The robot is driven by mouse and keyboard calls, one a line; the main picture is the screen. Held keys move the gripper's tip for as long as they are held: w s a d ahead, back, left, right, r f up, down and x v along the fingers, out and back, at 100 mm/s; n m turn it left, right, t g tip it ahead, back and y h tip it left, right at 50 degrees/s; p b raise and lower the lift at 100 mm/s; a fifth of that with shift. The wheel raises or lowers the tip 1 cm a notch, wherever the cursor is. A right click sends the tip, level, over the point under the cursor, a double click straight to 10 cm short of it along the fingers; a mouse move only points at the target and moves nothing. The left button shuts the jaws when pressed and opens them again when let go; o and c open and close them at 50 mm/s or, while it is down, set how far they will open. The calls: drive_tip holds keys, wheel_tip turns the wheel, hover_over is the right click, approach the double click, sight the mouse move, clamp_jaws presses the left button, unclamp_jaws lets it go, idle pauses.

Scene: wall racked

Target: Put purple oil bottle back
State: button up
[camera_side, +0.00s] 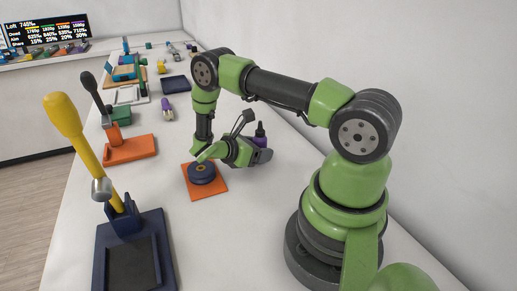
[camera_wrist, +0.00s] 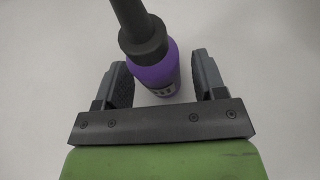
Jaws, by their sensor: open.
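The purple oil bottle (camera_side: 261,139) has a dark cap and nozzle and stands on the white table, partly hidden behind my gripper in the side view. In the wrist view the purple oil bottle (camera_wrist: 156,72) is between the two dark jaws, with its label facing my gripper and its black nozzle pointing to the top left. My gripper (camera_wrist: 163,80) is open, with a gap visible on both sides of the bottle. In the side view my gripper (camera_side: 248,152) is low, right beside the bottle.
An orange mat (camera_side: 207,193) with a dark blue round part (camera_side: 201,173) lies just left of my gripper. A yellow-handled lever press (camera_side: 75,130) and an orange-based one (camera_side: 130,149) stand to the left. The wall rises close behind the bottle.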

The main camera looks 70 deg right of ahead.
drive_tip(key=v, duration=0.8)
drive_tip(key=shift+w+a+f, duration=0.15)
drive_tip(key=shift+a, duration=0.35)
drive_tip(key=shift+w+a, duration=0.1)
drive_tip(key=shift+a, duration=0.1)
drive_tip(key=s+a+r+m+t+y, duration=0.15)
drive_tip(key=a+r+m+y, duration=0.25)
drive_tip(key=r, duration=0.5)
drive_tip(key=s+a+r+m+t+y, duration=0.1)
drive_tip(key=a+r+m+t+y, duration=0.25)
drive_tip(key=r, duration=0.45)
drive_tip(key=s+a+r+m+t+y, duration=0.6)
drive_tip(key=s+a+r+m+t, duration=0.2)
drive_tip(key=s+a+r+t, duration=0.1)
drive_tip(key=shift+s+r, duration=0.3)
drive_tip(key=shift+s, duration=0.55)
drive_tip(key=shift+d, duration=0.1)
